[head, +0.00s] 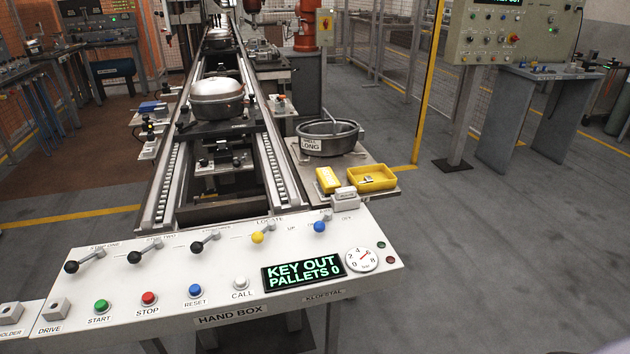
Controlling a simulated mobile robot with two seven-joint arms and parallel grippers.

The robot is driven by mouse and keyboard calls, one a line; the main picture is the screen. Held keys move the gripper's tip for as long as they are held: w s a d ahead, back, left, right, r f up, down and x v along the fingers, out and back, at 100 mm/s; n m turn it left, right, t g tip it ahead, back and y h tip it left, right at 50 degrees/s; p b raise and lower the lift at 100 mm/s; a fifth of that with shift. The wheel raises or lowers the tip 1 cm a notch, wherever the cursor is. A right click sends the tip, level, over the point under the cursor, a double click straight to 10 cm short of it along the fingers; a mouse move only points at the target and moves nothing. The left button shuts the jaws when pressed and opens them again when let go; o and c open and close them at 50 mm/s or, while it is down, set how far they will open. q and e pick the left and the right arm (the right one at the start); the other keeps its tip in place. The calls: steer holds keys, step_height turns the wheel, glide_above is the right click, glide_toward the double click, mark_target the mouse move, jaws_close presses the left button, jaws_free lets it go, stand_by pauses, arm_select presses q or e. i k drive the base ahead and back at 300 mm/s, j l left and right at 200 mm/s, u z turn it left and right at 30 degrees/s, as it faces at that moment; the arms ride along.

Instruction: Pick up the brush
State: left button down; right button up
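I cannot make out a brush for certain in the head view. A small side table (378,194) right of the conveyor holds a yellow block-like item (327,180), a yellow tray (372,178) with small metal parts, and a pale labelled item (345,195) at its front edge. None of these is clearly a brush. Neither of my grippers shows in this view.
A white control panel (215,285) with levers and buttons spans the front. Behind it runs the conveyor (160,190), carrying a silver domed compressor (216,90). Grey floor (500,250) is clear at right.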

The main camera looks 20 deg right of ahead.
mark_target(328, 181)
steer(key=i+l+u, duration=0.1)
steer(key=l+u, duration=0.35)
steer(key=l, duration=1.85)
steer(key=l+u, duration=0.3)
steer(key=k+l+u, duration=0.1)
steer(key=l+u, duration=0.15)
steer(key=l, duration=0.15)
